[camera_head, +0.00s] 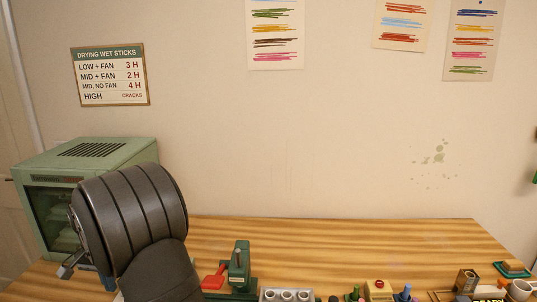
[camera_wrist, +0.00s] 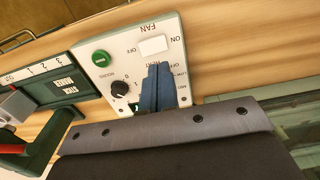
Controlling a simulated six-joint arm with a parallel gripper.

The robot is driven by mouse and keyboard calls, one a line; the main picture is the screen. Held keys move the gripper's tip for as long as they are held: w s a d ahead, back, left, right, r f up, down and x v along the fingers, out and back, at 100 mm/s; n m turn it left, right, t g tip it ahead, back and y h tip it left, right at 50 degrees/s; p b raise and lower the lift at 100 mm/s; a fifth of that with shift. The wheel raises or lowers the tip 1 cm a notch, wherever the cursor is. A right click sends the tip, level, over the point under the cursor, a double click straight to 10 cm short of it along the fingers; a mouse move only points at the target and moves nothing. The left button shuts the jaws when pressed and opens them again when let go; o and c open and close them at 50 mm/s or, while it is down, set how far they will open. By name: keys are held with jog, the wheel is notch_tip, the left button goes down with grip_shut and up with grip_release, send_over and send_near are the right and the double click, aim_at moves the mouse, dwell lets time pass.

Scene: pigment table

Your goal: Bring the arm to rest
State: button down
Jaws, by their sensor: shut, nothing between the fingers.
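In the wrist view my gripper (camera_wrist: 157,88) is shut, with its blue-grey fingers together and nothing between them. The fingers appear in front of a white control panel (camera_wrist: 120,60) and hide part of its lower lettering. I cannot tell whether they touch it. The panel has a white FAN switch (camera_wrist: 152,46), a black knob (camera_wrist: 119,88) and a green button (camera_wrist: 101,57). In the head view my dark arm rises at the lower left, in front of the green drying cabinet (camera_head: 95,152), and hides part of it.
A green stick maker (camera_wrist: 68,86) with a red lever (camera_wrist: 14,149) stands left of the panel in the wrist view. In the head view several small items line the front edge, including a grey tray (camera_head: 288,296). The wooden table (camera_head: 330,240) is clear behind them.

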jog(key=d+r+y, duration=0.2)
jog(key=d+r, duration=0.2)
jog(key=r, duration=0.6)
jog(key=shift+a+f, duration=0.25)
jog(key=shift+f, duration=1)
jog(key=shift+a+f, duration=0.2)
jog(key=shift+f, duration=1.05)
